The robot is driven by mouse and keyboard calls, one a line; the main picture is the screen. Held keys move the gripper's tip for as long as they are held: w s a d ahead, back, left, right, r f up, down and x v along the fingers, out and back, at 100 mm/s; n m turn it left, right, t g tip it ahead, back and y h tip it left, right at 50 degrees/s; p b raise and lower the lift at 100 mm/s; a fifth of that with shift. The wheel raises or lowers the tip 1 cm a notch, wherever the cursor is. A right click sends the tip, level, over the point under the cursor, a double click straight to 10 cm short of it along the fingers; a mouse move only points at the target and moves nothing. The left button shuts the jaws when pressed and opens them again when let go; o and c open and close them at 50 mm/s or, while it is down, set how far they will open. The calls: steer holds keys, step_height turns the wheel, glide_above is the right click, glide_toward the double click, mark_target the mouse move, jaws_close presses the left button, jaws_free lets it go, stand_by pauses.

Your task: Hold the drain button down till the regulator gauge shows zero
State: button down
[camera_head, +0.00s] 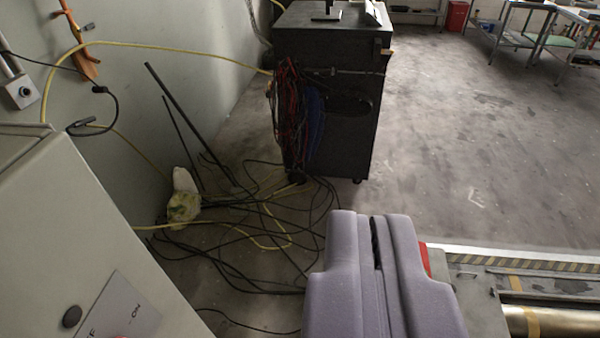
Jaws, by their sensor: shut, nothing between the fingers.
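My gripper (376,232) is the pale purple-grey pair of fingers at the bottom centre. Its two fingers lie close together with only a thin dark gap, shut and empty. It points away from me over the floor and touches nothing that I can see. I see no drain button and no regulator gauge in this view.
A grey cabinet (60,220) with an ON/OFF plate and dark knob stands at the left. A dark cart (340,100) with hanging cables stands ahead. Loose black cables (235,215) cover the floor. A metal roller (555,322) is at the lower right.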

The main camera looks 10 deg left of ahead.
steer(key=w+a+f+g+y, duration=0.15)
steer(key=w+f, duration=0.35)
steer(key=f, duration=0.5)
steer(key=w+a+f+m+g+y, duration=0.1)
steer(key=w+f+g, duration=0.2)
steer(key=w+f, duration=0.5)
steer(key=w+a+f+g+y, duration=0.1)
steer(key=w+f+g, duration=0.2)
steer(key=f, duration=1)
step_height(320, 180, down, 25)
steer(key=w+a+m+g+y, duration=0.1)
steer(key=w+m+g+y, duration=0.1)
steer(key=m+g+y, duration=0.25)
steer(key=s+a+f+m+t, duration=0.1)
steer(key=s+f+m, duration=0.3)
steer(key=f, duration=0.7)
steer(key=s+a+f+m+t+y, duration=0.1)
steer(key=s+a+f+m+t, duration=0.1)
steer(key=f+m, duration=0.4)
steer(key=s+a+f+m+t+y, duration=0.1)
steer(key=s+f+m+t, duration=0.3)
steer(key=f, duration=1.2)
steer(key=shift+s+a+f+m+p, duration=0.25)
steer(key=shift+s+m+p, duration=0.2)
steer(key=shift+s+m, duration=0.7)
steer(key=shift+s, duration=0.1)
